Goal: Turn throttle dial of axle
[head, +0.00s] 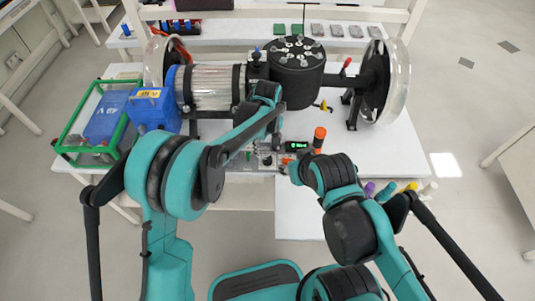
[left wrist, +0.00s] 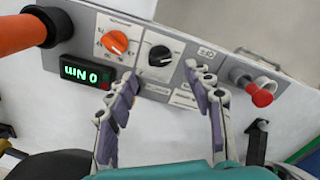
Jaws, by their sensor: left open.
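The axle's control panel shows in the left wrist view, with an orange dial (left wrist: 115,42) and a black dial (left wrist: 158,55) side by side. I cannot read which one is marked throttle. My left gripper (left wrist: 166,76) is open and empty, its fingertips apart near the panel edge just below the black dial. In the head view my left gripper (head: 276,142) is over the panel and hides part of it. The axle (head: 215,86) lies along the table behind the panel. My right arm is folded at the front right; its gripper does not show clearly.
On the panel are a lit display (left wrist: 87,73), an orange handle (left wrist: 20,33) and a red knob (left wrist: 262,98). A blue box (head: 152,108) and a green-framed case (head: 70,148) stand at the table's left.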

